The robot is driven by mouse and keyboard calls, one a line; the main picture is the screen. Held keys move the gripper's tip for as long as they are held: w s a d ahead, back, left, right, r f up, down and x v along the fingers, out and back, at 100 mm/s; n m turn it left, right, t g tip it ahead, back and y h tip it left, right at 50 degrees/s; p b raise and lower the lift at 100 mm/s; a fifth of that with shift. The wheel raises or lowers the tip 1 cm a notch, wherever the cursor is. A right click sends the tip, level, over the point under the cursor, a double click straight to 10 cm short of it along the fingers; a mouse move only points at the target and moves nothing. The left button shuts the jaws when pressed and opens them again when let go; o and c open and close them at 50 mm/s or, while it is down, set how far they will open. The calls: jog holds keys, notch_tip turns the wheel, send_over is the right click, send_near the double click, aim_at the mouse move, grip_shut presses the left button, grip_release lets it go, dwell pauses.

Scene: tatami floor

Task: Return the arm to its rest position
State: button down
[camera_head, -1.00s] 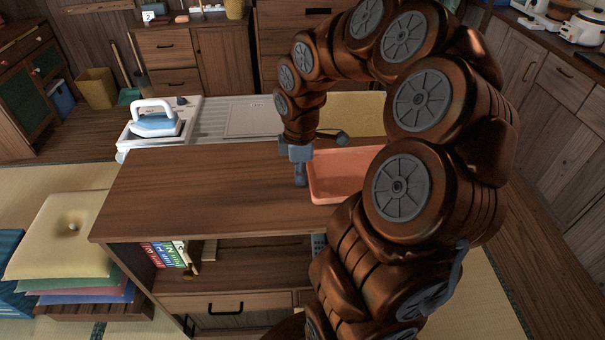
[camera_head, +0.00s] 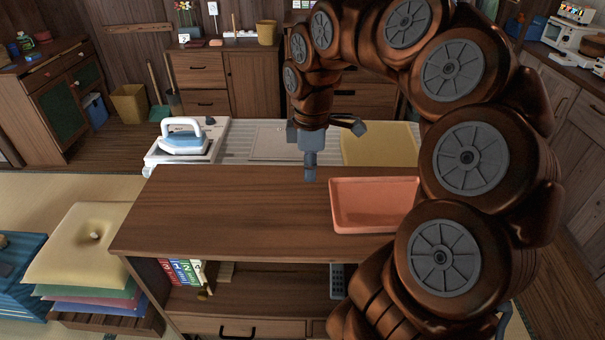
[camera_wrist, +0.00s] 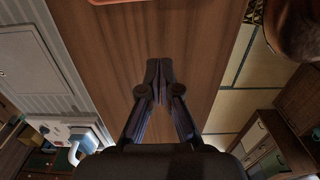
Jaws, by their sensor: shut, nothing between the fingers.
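My gripper (camera_head: 310,172) hangs at the end of my brown arm, pointing down over the wooden table top (camera_head: 220,210), left of the salmon-coloured tray (camera_head: 375,228). In the wrist view my gripper (camera_wrist: 158,80) has its two dark fingers together at the tips, shut and empty, over bare wood. I cannot tell its exact height above the table. My arm hides the tray's right end. The visible inside of the tray is empty. A corner of the tray (camera_wrist: 105,2) shows at the top of the wrist view.
A blue and white iron (camera_head: 184,140) stands on a white surface behind the table's left end. Books (camera_head: 182,272) stand on the shelf below. Stacked cushions (camera_head: 85,250) are at the left. The left part of the table top is clear.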

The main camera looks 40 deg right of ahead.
jog(key=shift+r, duration=0.15)
jog(key=s+a+m+g+p, duration=0.1)
jog(key=s+a+m+p, duration=0.2)
jog(key=s+a+m, duration=0.2)
jog(key=s+a+m+p, duration=0.3)
jog(key=s+a+m, duration=0.3)
jog(key=s+a, duration=0.5)
jog(key=s, duration=0.5)
jog(key=shift+s+a+r+g, duration=0.2)
jog(key=shift+s+a+g, duration=0.05)
jog(key=shift+g, duration=0.15)
